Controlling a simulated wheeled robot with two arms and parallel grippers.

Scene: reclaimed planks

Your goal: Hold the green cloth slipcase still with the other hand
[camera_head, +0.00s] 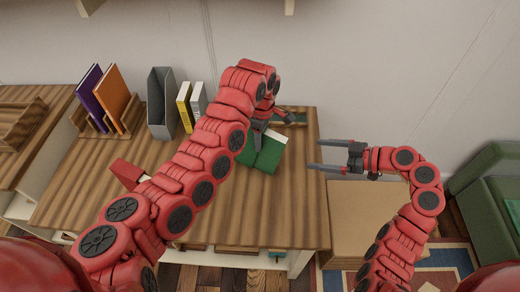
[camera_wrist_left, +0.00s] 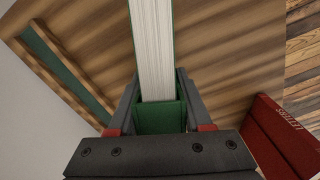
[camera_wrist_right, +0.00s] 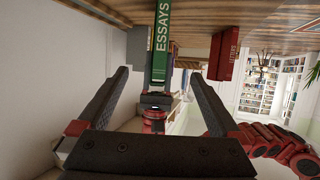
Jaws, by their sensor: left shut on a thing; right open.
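The green cloth slipcase (camera_head: 244,153) stands on the plank table, partly hidden behind my left arm. A green book with white pages (camera_head: 269,156) sticks out of its right side. My left gripper (camera_head: 258,130) reaches down from above and is shut on the slipcase; in the left wrist view, the slipcase (camera_wrist_left: 160,118) sits between the fingers and the book's page edge (camera_wrist_left: 153,50) runs away from it. My right gripper (camera_head: 312,153) is open and empty, right of the table edge. In the right wrist view the book's spine, lettered ESSAYS (camera_wrist_right: 160,40), faces it, apart from the fingers.
A red case lettered LETTERS (camera_wrist_left: 285,135) stands at the table's left. A grey file holder (camera_head: 160,103), yellow and white books (camera_head: 190,107) and a rack with purple and orange books (camera_head: 112,98) stand at the back. A felt-lined wooden tray (camera_head: 297,115) lies behind the slipcase.

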